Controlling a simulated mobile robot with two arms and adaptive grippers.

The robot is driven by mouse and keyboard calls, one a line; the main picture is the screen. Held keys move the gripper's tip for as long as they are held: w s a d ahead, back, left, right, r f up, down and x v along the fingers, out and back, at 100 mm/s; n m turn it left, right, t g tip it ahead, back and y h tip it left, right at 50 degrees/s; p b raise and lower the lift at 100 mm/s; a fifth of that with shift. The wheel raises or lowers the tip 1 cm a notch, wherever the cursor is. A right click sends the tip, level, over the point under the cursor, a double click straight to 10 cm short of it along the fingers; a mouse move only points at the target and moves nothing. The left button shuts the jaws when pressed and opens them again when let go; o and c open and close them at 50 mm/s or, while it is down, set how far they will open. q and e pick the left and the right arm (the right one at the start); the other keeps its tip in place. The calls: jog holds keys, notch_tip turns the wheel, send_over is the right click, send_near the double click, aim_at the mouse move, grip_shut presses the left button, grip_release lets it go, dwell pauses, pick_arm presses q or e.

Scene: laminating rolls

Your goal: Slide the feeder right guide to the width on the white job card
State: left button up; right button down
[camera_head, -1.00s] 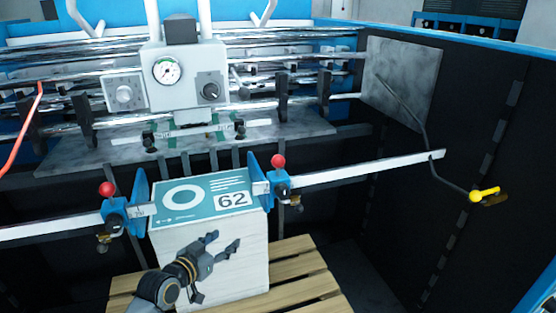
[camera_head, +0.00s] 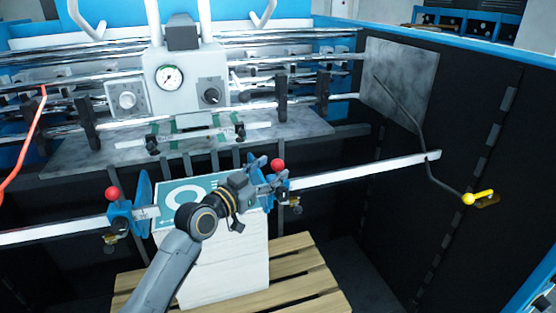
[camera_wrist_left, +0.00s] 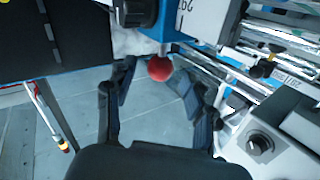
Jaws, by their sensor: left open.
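The feeder right guide (camera_head: 272,188) is a blue clamp with a red knob (camera_head: 278,165) on a steel bar, at the right side of the paper stack. The knob also shows in the left wrist view (camera_wrist_left: 160,68), between my fingers and beyond them, with the blue guide body (camera_wrist_left: 172,30) behind. My left gripper (camera_head: 267,170) is open and close to the knob; contact cannot be told. The white card with its number is hidden in the head view by my gripper; part of a white printed surface (camera_wrist_left: 192,15) shows in the wrist view. My right gripper is not in view.
The left guide (camera_head: 121,217), with its own red knob, stands at the stack's left side. The paper stack (camera_head: 225,260) rests on a wooden pallet (camera_head: 305,275). The steel bar (camera_head: 365,168) runs clear to the right. A yellow-handled crank (camera_head: 480,197) is at the right wall.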

aim_at(273, 168)
pick_arm(q)
jog(key=shift+x, duration=1.8)
grip_shut()
